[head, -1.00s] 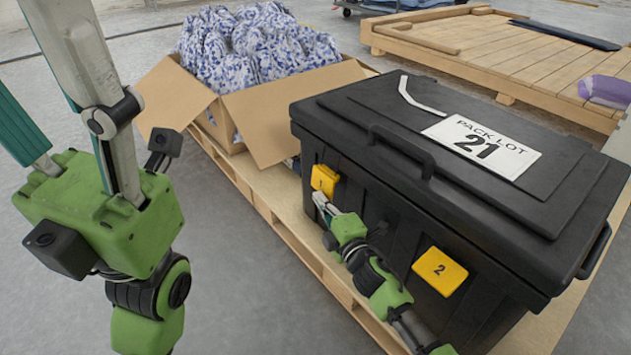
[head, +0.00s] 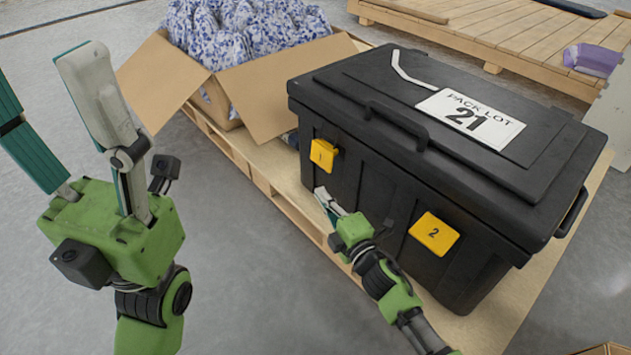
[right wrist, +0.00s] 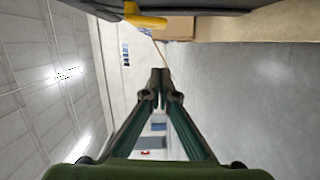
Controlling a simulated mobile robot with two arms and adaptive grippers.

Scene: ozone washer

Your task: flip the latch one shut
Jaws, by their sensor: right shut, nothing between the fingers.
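Latch one (head: 322,154) is a yellow flap marked 1 on the left part of the black case's front wall. It stands out from the wall in the right wrist view (right wrist: 146,19); I cannot tell its exact angle. My right gripper (head: 322,193) is shut and empty, below latch one and apart from it. Its fingertips meet in the right wrist view (right wrist: 160,75), with the latch beyond them near the top edge. My left gripper (head: 40,75) is open and empty at the left, its fingers spread wide, far from the case.
The black case (head: 350,85) sits on a wooden pallet (head: 545,265), its lid down. Yellow latch two (head: 434,234) is to the right on the same wall. An open cardboard box (head: 280,90) of patterned cloth stands left of the case. Clear grey floor (head: 260,270) lies in front.

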